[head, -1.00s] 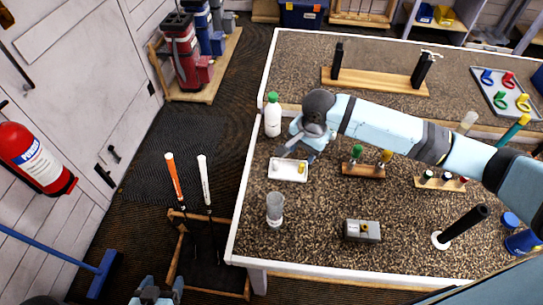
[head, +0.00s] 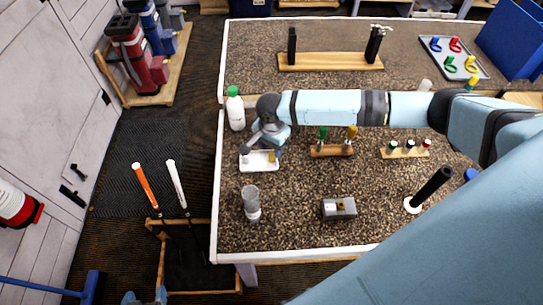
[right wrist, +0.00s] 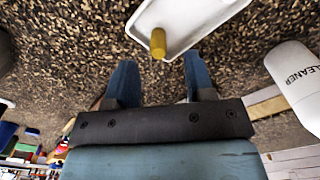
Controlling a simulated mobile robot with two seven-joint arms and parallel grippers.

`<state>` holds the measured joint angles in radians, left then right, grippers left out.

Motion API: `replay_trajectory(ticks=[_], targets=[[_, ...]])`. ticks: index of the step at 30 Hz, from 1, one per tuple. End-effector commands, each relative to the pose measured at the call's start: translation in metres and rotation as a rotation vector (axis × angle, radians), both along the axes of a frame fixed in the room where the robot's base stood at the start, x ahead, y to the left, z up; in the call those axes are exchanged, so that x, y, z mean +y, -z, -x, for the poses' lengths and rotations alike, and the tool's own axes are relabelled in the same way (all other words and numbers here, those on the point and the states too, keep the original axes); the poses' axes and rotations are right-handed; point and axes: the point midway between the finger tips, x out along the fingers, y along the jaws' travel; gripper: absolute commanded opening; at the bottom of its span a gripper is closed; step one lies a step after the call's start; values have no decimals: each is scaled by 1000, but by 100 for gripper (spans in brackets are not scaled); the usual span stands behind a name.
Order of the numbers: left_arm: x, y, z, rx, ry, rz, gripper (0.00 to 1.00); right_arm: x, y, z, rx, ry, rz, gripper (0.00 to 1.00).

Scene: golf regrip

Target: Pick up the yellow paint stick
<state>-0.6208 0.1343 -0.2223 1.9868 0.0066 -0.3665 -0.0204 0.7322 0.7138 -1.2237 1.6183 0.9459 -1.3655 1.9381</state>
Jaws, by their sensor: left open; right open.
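The yellow paint stick (right wrist: 158,43) is a short yellow cylinder on a white tray (right wrist: 200,14). In the head view the stick (head: 271,157) is at the right end of the tray (head: 249,166), partly behind my right gripper. My right gripper (head: 258,142) is open and empty just above the back of the tray. In the right wrist view, its two blue fingers (right wrist: 160,75) are spread apart, and the stick is beyond them, between their lines and not touching. My left gripper (head: 145,299) is open, at the bottom edge of the head view, mostly cut off.
A white bottle with a green cap (head: 235,108) stands left of my right gripper, marked CLEANER in the wrist view. A wooden rack (head: 331,151) holds green-topped and yellow-topped items to the right.

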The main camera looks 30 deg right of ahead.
Motion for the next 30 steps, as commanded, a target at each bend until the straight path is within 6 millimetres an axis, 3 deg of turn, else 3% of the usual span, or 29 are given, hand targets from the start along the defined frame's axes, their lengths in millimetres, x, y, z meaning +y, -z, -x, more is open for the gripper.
replay_trajectory(ticks=[7,15,16,22,30], targets=[[1,-8,-1,-3,-3,-1,71,-2,33,2,1,1,0,49],[1,-7,-1,-3,-3,-1,71,-2,38,2,1,0,0,49],[1,-7,-1,-3,-3,-1,71,-2,38,2,1,0,0,47],[1,-7,-1,-3,-4,-1,71,-2,38,2,1,0,0,1],[1,-7,-1,-2,-3,0,71,-2,38,2,1,0,0,0]])
